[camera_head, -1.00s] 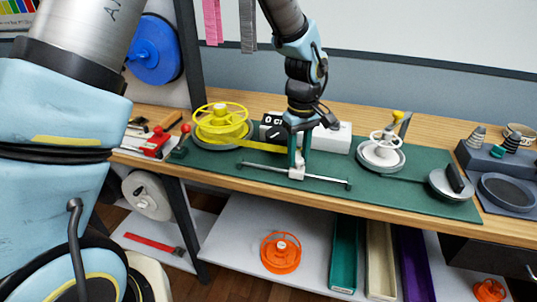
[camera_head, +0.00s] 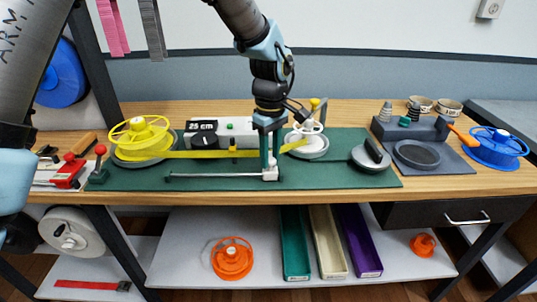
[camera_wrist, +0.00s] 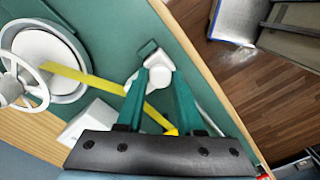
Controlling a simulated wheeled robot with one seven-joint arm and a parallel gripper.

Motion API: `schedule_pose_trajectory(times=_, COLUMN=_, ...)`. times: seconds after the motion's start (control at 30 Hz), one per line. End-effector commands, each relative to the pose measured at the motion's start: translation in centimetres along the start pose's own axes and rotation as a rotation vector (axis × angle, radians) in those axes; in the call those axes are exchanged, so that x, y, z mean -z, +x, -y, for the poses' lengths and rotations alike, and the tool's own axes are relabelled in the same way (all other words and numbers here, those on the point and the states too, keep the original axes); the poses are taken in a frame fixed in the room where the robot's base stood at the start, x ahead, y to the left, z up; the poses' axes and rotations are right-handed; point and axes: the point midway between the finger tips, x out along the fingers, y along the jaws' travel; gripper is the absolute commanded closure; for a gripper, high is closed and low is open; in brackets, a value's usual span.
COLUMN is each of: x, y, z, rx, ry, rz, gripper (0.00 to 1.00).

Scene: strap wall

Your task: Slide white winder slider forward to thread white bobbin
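The white winder slider (camera_head: 269,173) stands at the right end of its thin metal rail (camera_head: 212,176) on the green mat. My gripper (camera_head: 268,158) points down, its green fingers closed around the slider's upper part; the wrist view shows the white slider (camera_wrist: 157,72) between the fingertips (camera_wrist: 160,85). The white bobbin (camera_head: 308,128) sits on its round grey-white base, right of and behind my gripper. A yellow strap (camera_head: 205,154) runs from the yellow spool (camera_head: 140,133) past my gripper to the bobbin. In the wrist view the strap's end (camera_wrist: 55,70) reaches the bobbin's rim (camera_wrist: 38,88); whether it is caught is unclear.
A grey disc with a black handle (camera_head: 370,156) is to the right. A red tool (camera_head: 68,173) lies left. Mat space in front of the bobbin is clear.

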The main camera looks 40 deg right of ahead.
Motion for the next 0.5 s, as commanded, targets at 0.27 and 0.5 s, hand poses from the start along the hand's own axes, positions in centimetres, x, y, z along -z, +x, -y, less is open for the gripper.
schedule_pose_trajectory(times=0.27, x=-0.35, y=-0.06, z=-0.29, rx=-0.007, ry=0.005, rz=0.003, gripper=0.33)
schedule_pose_trajectory(times=0.5, x=-0.24, y=-0.07, z=-0.21, rx=-0.006, ry=0.004, rz=0.002, gripper=0.33)
